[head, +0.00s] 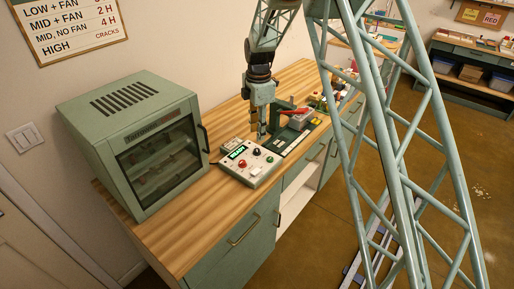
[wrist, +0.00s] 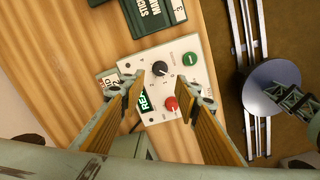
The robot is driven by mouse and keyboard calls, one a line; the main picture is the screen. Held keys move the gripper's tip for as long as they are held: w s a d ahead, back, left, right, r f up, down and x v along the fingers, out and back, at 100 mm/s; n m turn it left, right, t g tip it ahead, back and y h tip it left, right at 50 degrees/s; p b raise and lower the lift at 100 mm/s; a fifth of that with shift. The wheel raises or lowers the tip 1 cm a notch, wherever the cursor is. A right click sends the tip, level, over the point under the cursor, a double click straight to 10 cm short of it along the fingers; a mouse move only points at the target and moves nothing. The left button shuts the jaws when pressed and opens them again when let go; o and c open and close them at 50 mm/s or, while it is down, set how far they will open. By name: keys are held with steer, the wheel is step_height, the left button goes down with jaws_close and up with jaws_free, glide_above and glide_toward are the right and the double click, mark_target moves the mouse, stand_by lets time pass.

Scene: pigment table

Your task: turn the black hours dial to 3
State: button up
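The control box (head: 249,172) is pale, with a lit READY display (head: 237,151), and sits on the wooden worktop. Its black hours dial (head: 257,152) also shows in the wrist view (wrist: 159,68); its pointer mark is too small to read. My gripper (wrist: 166,82) is open and empty, pointing down at the panel from above. In the wrist view the black dial lies between the finger lines, slightly beyond the tips. I see no contact.
A green oven (head: 130,145) with a glass door stands left of the box. Behind the box are a dark green stand (head: 283,112) and a red-handled item (head: 294,111). The worktop (head: 190,215) in front is clear. A wall chart (head: 75,25) hangs above the oven.

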mark_target(257, 150)
steer(key=shift+w+a+f, duration=0.1)
steer(key=shift+w+f, duration=0.05)
steer(key=shift+f, duration=4.5)
steer(key=shift+c, duration=0.9)
steer(key=c, duration=0.7)
